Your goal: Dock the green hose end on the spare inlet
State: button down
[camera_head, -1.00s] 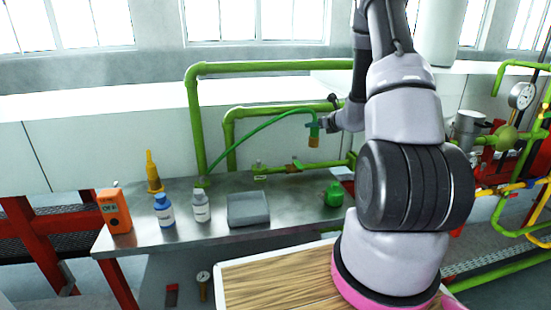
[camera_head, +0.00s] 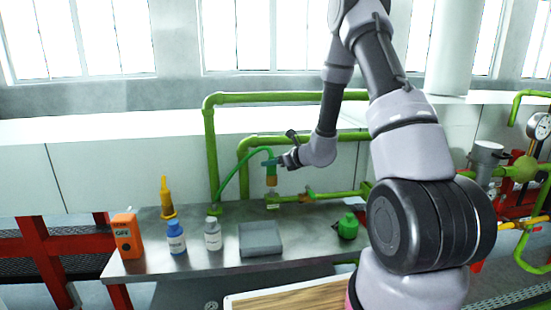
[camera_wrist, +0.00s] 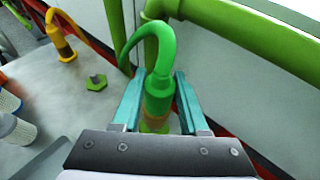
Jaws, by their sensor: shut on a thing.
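My gripper (camera_head: 284,161) is shut on the green hose end (camera_head: 271,170), which hangs upright with its brass tip down. In the wrist view the hose end (camera_wrist: 160,75) stands between the teal fingers of my gripper (camera_wrist: 159,92). The green hose (camera_head: 235,172) arches from the hose end down to the bench at the left. Just below the brass tip is a small pale-tagged fitting (camera_head: 272,202) on the low green pipe, perhaps the spare inlet. The tip looks apart from it. In the wrist view the tip's lower end is mostly hidden.
The steel bench (camera_head: 205,260) carries an orange device (camera_head: 127,236), a yellow hose piece (camera_head: 167,198), a blue-labelled bottle (camera_head: 176,238), a white bottle (camera_head: 213,234), a grey tray (camera_head: 260,240) and a green container (camera_head: 347,226). Green pipes (camera_head: 290,97) rise behind the hose.

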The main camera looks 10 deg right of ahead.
aim_at(275, 174)
jog(key=shift+f, duration=1.85)
jog(key=shift+f, duration=0.65)
jog(key=c, duration=0.7)
grip_release()
jog(key=shift+s+d, duration=0.1)
jog(key=shift+d, duration=0.05)
jog(key=v, duration=1)
jog(key=shift+s+d+r, duration=0.15)
jog(key=shift+s+d, duration=0.05)
jog(key=shift+s, duration=0.1)
